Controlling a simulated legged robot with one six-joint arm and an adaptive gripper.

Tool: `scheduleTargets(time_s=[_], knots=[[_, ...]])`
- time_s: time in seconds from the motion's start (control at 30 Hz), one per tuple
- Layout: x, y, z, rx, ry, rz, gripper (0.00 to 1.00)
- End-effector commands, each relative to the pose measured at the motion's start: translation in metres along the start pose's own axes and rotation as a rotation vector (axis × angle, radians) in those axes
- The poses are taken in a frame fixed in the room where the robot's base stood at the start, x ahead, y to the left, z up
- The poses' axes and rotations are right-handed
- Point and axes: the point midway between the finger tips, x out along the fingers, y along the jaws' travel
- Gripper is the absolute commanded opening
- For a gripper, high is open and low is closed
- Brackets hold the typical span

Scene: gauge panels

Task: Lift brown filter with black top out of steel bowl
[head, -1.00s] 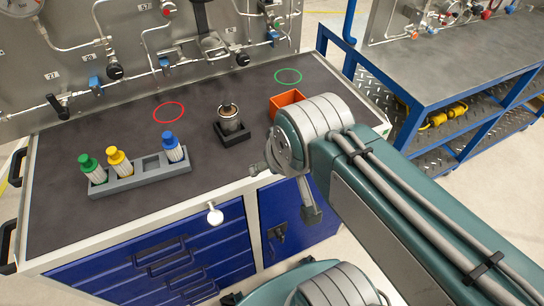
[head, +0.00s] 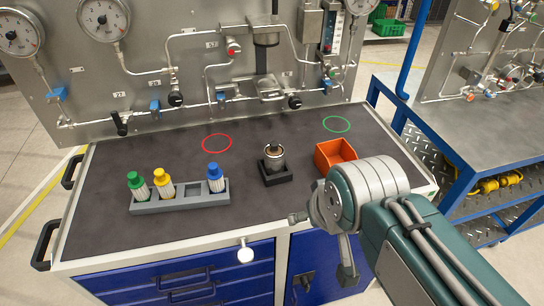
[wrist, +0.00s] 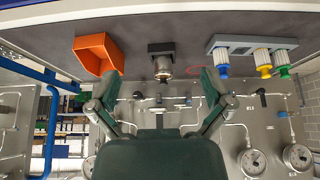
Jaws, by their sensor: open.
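The steel bowl (head: 274,163) stands upright in a square black holder on the workbench, right of the red ring. The brown filter with black top (head: 273,149) sits in it, with only its upper part showing above the rim. In the wrist view, which is upside down, the bowl (wrist: 163,66) is at the upper middle. My gripper (wrist: 158,82) is open there, with one green finger on each side of the bowl in the picture. Nothing shows between the fingers as held.
An orange bin (head: 336,153) stands right of the bowl. A grey rack (head: 180,200) with green-, yellow- and blue-capped filters and one empty slot is at left. Red (head: 217,143) and green (head: 337,124) rings mark the bench. The gauge panel (head: 160,60) rises behind.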

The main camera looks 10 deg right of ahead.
Motion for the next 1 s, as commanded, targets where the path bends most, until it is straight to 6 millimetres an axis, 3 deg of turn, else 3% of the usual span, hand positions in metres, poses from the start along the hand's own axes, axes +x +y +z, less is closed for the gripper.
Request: scheduleTargets(time_s=[0.33, 0.4, 0.47, 0.57, 0.77, 1.0], knots=[[0.000, 0.000, 0.000, 0.000, 0.000, 0.000, 1.00], [0.000, 0.000, -0.001, 0.000, -0.001, 0.000, 0.75], [-0.001, 0.000, -0.006, -0.001, -0.008, 0.000, 0.75], [-0.003, 0.000, -0.024, -0.005, -0.042, 0.000, 0.75], [-0.002, -0.001, -0.080, -0.018, -0.142, -0.002, 0.75], [0.016, -0.001, -0.145, -0.033, -0.262, -0.005, 0.75]])
